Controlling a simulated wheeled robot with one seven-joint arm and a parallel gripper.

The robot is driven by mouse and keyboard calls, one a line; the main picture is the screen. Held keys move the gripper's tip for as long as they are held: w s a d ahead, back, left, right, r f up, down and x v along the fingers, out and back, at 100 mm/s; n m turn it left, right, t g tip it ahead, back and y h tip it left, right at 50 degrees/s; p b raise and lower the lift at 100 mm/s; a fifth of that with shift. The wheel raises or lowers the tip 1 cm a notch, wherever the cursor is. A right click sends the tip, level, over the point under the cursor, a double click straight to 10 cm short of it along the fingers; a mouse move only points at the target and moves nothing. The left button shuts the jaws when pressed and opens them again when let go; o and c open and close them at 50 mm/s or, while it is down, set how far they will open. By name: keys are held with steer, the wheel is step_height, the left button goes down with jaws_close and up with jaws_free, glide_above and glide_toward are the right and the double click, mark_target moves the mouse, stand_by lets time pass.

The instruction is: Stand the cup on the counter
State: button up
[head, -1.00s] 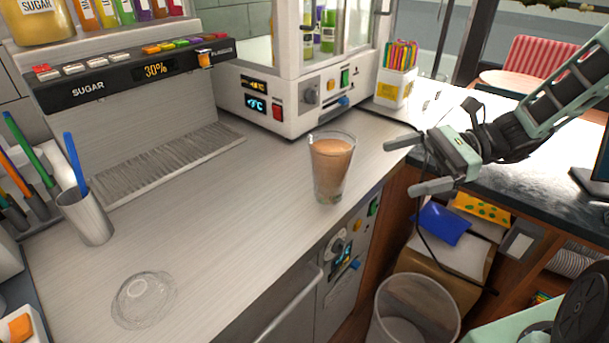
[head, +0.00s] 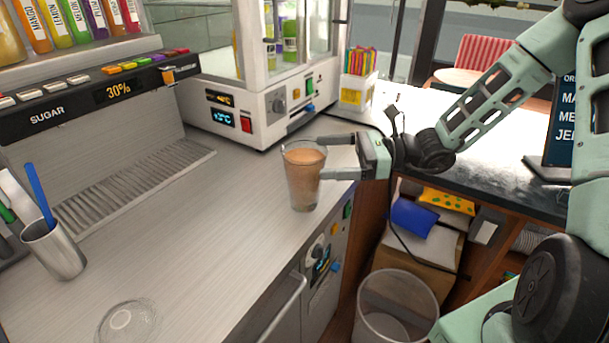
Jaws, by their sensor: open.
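The cup (head: 303,180) is clear, filled with a brown drink, and stands upright on the grey counter (head: 215,235) near its front edge. My gripper (head: 321,158) is open and level at the cup's right side, at its upper half. One fingertip shows by the rim and the other lower, at the cup's right edge. I cannot tell whether either finger touches the cup or how far they reach around it.
A clear dome lid (head: 128,321) lies on the counter at the front left. A metal pen holder (head: 54,250) stands at left. The white machine (head: 262,110) stands behind the cup. A bin (head: 397,305) is below at right. The counter's middle is clear.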

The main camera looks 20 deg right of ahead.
mark_target(304, 155)
steer(key=p+x, duration=0.1)
steer(key=x, duration=0.3)
steer(key=shift+w+a+r, duration=0.15)
steer(key=shift+a, duration=0.2)
steer(key=shift+w+a+p, duration=0.2)
steer(key=shift+a+p, duration=0.1)
steer(key=shift+a, duration=0.1)
steer(key=c, duration=2)
